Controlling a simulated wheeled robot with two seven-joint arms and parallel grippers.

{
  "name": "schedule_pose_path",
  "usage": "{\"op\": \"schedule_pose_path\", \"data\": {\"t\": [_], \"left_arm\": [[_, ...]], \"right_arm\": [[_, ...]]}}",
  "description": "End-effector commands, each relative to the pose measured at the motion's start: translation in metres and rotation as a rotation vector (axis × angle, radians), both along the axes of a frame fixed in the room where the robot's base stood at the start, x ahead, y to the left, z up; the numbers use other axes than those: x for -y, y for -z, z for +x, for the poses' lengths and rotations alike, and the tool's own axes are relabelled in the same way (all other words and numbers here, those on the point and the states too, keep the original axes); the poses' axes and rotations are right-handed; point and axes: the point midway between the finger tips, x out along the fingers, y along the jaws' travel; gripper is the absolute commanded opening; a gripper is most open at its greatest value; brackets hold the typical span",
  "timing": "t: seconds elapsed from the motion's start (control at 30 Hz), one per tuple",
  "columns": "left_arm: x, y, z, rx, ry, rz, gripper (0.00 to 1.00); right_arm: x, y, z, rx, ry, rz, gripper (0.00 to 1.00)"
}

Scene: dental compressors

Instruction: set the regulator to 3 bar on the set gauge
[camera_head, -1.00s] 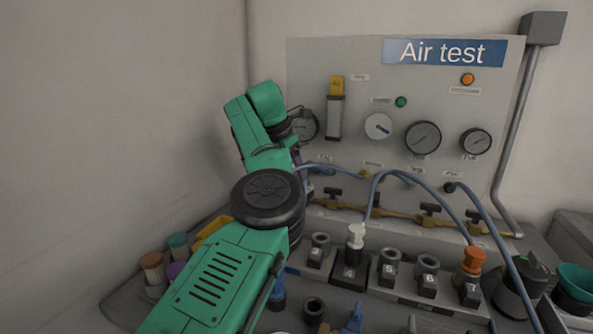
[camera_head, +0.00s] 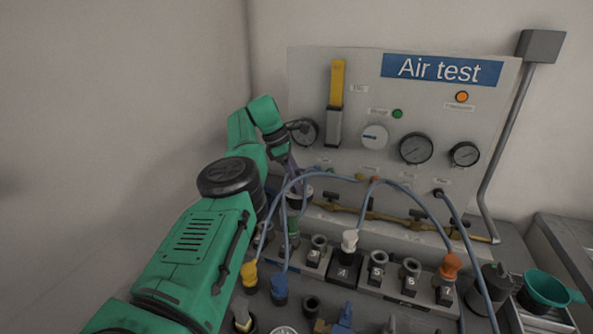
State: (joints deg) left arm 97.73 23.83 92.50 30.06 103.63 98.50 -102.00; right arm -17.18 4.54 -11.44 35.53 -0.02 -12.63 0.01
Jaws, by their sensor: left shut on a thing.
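My left gripper (camera_head: 294,180) is at the lower left of the Air test panel (camera_head: 345,75), its fingers pointing down. It is shut on a dark round part (camera_head: 300,199), seemingly the regulator knob, which the fingers and a hose partly hide. Just above, a round gauge (camera_head: 305,132) is partly covered by my wrist; its reading is too small to tell. Two more gauges, a larger one (camera_head: 416,149) and a smaller one (camera_head: 464,154), sit at the panel's right. Which one is the set gauge cannot be read. My right gripper is not in view.
A white dial with a blue pointer (camera_head: 375,137) and a tall yellow indicator (camera_head: 337,85) are on the panel. Blue hoses (camera_head: 405,190) arch in front. Numbered sockets with a white plug (camera_head: 349,240) and an orange plug (camera_head: 449,266) stand below. A green funnel (camera_head: 545,288) is at right.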

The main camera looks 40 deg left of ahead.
Motion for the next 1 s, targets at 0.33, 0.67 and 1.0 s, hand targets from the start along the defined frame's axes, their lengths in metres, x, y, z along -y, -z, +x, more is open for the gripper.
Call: {"op": "schedule_pose_path", "data": {"t": [0.33, 0.67, 1.0], "left_arm": [[0.0, 0.0, 0.0, 0.003, 0.009, 0.001, 0.09], [0.0, 0.0, 0.0, 0.001, 0.008, 0.001, 0.95], [-0.008, -0.028, -0.005, 0.004, 0.007, 0.0, 0.95]], "right_arm": [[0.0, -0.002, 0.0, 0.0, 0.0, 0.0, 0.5], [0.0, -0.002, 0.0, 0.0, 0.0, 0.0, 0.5], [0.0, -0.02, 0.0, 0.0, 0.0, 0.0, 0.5]]}}
